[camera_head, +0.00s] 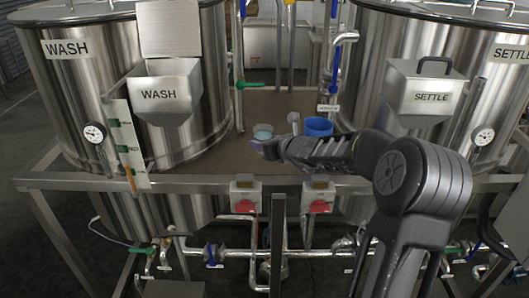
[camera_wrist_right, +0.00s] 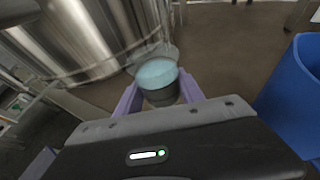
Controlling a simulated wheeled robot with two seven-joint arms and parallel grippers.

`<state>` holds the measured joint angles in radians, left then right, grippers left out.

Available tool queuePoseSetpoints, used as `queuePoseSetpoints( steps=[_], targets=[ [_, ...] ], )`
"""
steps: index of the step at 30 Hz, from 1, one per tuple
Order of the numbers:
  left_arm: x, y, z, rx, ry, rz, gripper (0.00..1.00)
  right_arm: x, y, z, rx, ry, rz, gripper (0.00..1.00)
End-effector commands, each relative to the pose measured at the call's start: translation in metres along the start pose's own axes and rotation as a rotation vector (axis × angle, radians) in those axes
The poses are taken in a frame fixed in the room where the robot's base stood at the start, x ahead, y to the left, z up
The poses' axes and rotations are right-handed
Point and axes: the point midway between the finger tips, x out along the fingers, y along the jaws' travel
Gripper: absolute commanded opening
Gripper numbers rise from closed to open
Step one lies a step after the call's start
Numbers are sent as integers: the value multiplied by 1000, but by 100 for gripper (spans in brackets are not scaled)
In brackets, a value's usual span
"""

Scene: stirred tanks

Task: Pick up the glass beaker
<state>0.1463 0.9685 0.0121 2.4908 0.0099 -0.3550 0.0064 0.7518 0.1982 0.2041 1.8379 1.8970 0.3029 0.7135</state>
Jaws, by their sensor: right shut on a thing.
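The glass beaker (camera_wrist_right: 158,78) shows in the right wrist view, with a pale blue-green top surface and a darker lower part. It also shows small in the head view (camera_head: 262,131), above the brown tabletop between the tanks. My right gripper (camera_head: 265,146) reaches in from the right. Its purple fingers (camera_wrist_right: 160,98) are shut on the beaker, one on each side. Whether the beaker's base touches the table cannot be told. My left gripper is not in view.
A blue container (camera_head: 318,127) stands close to the right of the beaker. The steel WASH tank (camera_head: 205,90) and SETTLE tank (camera_head: 375,85) flank the brown table (camera_head: 215,160). Red-knobbed boxes (camera_head: 245,197) line the front rail. A clear object (camera_head: 293,120) stands behind.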

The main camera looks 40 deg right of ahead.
Motion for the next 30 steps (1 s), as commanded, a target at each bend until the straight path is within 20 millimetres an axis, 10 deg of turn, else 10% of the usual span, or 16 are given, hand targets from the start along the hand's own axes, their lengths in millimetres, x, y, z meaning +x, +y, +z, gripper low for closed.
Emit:
queuePoseSetpoints(
  steps=[6,30],
  targets=[
    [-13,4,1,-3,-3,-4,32,-13,0,32,-1,-2,0,0],
    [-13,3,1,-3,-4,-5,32,-13,0,33,0,-1,0,0]
  ],
)
